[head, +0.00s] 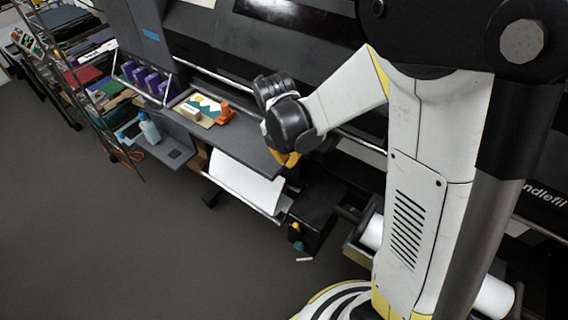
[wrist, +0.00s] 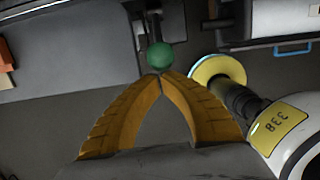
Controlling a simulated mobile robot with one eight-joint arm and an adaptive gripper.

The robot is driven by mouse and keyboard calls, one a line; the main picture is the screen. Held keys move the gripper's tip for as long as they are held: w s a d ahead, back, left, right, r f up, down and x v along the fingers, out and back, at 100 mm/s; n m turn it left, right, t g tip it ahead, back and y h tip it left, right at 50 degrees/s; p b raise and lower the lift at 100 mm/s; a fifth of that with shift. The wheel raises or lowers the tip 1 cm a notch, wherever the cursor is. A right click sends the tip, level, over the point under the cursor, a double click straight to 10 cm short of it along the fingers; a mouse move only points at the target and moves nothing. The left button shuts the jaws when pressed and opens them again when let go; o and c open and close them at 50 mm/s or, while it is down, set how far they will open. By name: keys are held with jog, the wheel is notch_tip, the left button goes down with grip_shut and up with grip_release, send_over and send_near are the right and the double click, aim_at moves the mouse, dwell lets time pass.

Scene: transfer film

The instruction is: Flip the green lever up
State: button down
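The green lever's round knob (wrist: 160,56) shows in the wrist view just beyond my fingertips, with a dark shaft behind it. In the head view a small teal-green knob (head: 299,246) sits low on the dark printer frame, likely the same lever. My gripper (wrist: 160,76) has orange fingers whose tips meet just below the knob in the picture, with nothing seen between them. I cannot tell whether the tips touch the knob. In the head view my gripper (head: 290,160) points down beside the printer's shelf, above and apart from the teal-green knob, and is partly hidden by my wrist.
The shelf holds a tray (head: 204,109) with an orange item. A blue-white bottle (head: 149,128) stands at left on a lower ledge. Floor is clear at left.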

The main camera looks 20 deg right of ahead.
jog(key=shift+w+d+r+g+y+p, duration=0.15)
jog(key=shift+w+d+r+y+p, duration=0.15)
jog(key=shift+r, duration=0.2)
jog(key=shift+w+d+r+g+y+p, duration=0.1)
jog(key=shift+w+d+r+g, duration=0.1)
jog(key=shift+d+r, duration=0.25)
